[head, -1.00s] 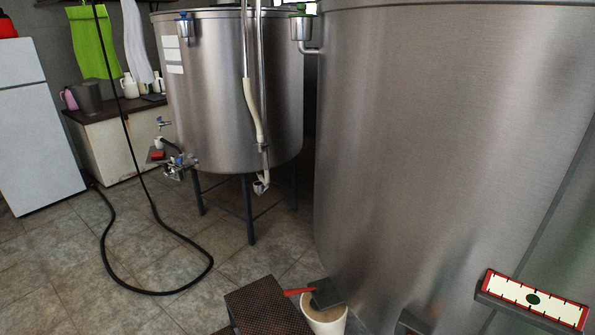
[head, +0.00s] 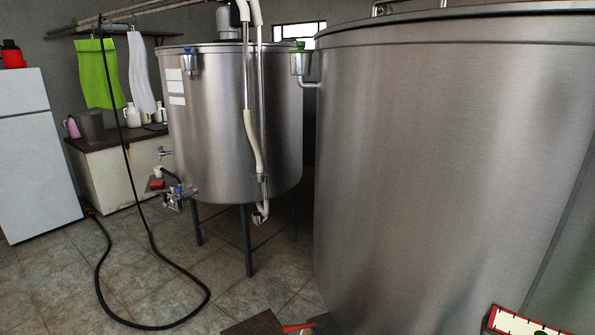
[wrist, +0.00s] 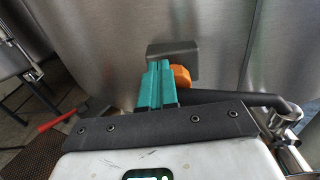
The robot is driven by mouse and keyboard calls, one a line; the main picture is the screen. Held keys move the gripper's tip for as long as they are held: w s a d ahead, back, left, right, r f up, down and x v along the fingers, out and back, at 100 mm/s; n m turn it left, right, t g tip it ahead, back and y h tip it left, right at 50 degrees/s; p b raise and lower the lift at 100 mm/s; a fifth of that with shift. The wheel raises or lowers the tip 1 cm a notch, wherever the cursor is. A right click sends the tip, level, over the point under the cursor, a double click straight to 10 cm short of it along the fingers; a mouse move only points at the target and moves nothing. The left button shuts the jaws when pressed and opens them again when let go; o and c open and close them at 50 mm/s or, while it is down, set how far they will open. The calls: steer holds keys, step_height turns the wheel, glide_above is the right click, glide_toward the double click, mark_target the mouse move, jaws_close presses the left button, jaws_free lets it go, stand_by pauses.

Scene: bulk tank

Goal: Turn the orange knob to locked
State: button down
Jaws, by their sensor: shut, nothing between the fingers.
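The orange knob (wrist: 181,77) shows in the wrist view, in front of a dark grey plate (wrist: 172,58) on the steel tank. The left part of the knob is hidden behind my gripper's teal fingers. My gripper (wrist: 158,65) is shut and empty, with its fingertips just left of the knob in the picture. I cannot tell whether they touch the knob. Neither the knob nor my gripper shows in the head view.
The large steel tank (head: 430,150) fills the right of the head view. A red-and-white scale (head: 520,322) is at its lower right. A second tank (head: 235,120) stands behind on legs. A black hose (head: 100,275) lies on the floor. A red handle (wrist: 62,121) and pipe fittings (wrist: 288,118) flank my gripper.

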steer(key=shift+d+r, duration=0.25)
steer(key=shift+d, duration=0.85)
steer(key=shift+s+d, duration=0.3)
steer(key=shift+d, duration=0.05)
steer(key=shift+s+d+f+b, duration=0.15)
steer(key=shift+s+d+b, duration=0.05)
steer(key=shift+b, duration=0.1)
steer(key=shift+r+p, duration=0.35)
steer(key=shift+r, duration=0.15)
steer(key=p+v, duration=0.1)
steer(key=v, duration=0.5)
steer(key=shift+a+f, duration=0.2)
steer(key=shift+f, duration=0.05)
